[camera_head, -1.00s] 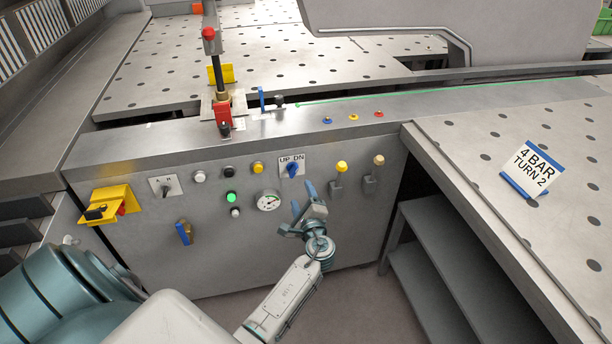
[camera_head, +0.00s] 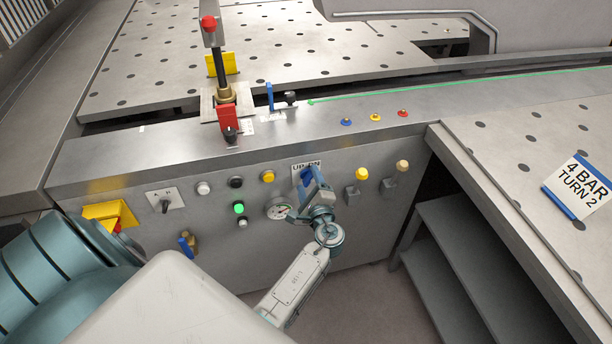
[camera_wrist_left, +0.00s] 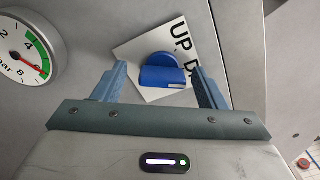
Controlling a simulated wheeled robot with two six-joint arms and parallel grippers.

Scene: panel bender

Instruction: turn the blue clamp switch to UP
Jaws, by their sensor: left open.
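The blue clamp switch (camera_head: 305,175) is on the front of the grey control panel, under a white UP/DN label (camera_head: 298,166). My left gripper (camera_head: 306,191) is right in front of it and partly covers it and the label. In the left wrist view, the blue switch (camera_wrist_left: 163,74) lies between the two blue fingers of my open gripper (camera_wrist_left: 161,70), with a gap on each side. Part of the label (camera_wrist_left: 182,42) shows "UP" and a cut-off "D". I cannot tell for sure which side the switch points to. My right gripper is not in view.
A pressure gauge (camera_head: 278,208) sits just left of the gripper, and it also shows in the left wrist view (camera_wrist_left: 22,50). Two levers with yellow (camera_head: 361,174) and tan (camera_head: 402,166) knobs stick out to the right. Buttons, including a lit green one (camera_head: 239,208), are to the left.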

